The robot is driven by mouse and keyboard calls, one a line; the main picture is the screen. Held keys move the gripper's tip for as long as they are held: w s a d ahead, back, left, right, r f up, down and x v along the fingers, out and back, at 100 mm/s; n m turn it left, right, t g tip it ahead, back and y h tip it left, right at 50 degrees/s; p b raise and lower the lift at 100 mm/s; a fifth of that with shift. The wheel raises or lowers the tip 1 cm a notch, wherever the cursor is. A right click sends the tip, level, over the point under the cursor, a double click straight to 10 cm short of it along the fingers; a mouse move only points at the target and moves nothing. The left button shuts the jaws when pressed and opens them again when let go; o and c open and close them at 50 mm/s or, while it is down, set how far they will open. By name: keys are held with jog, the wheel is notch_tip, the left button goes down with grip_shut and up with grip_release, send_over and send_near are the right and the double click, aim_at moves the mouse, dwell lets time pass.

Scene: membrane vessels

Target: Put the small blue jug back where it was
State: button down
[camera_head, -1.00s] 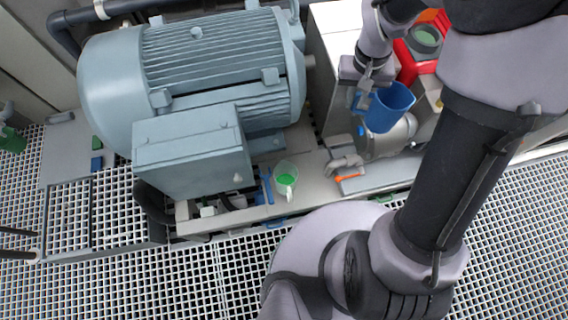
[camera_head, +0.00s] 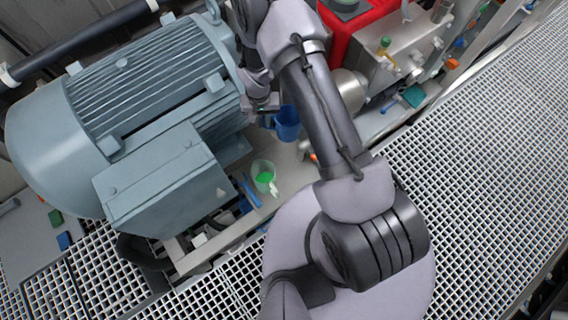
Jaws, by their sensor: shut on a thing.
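The small blue jug (camera_head: 288,124) is at my gripper (camera_head: 268,112), just right of the large grey motor. My gripper is shut on the jug at its left side, by the handle. The jug looks roughly upright, its open top facing the camera. My arm hides part of its right side. I cannot tell whether its base touches the grey ledge (camera_head: 290,170) below it.
A clear cup with green contents (camera_head: 263,176) stands on the ledge close below the jug. The grey motor (camera_head: 150,90) fills the left. A red container (camera_head: 350,30) and a grey machine with valves (camera_head: 400,50) stand at the right. White floor grating (camera_head: 480,160) lies open at the right.

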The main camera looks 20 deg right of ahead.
jog(key=shift+m, duration=0.4)
jog(key=f+b, duration=0.3)
jog(key=f, duration=0.5)
jog(key=s+a+f+b, duration=0.1)
jog(key=f+b, duration=0.2)
jog(key=f, duration=0.6)
jog(key=f+b, duration=0.3)
jog(key=f, duration=0.6)
jog(key=shift+s+a+f, duration=0.2)
jog(key=shift+s+a, duration=0.15)
jog(key=shift+a, duration=0.05)
jog(key=shift+r, duration=0.15)
jog(key=c, duration=1.5)
grip_release()
jog(key=shift+o, duration=0.2)
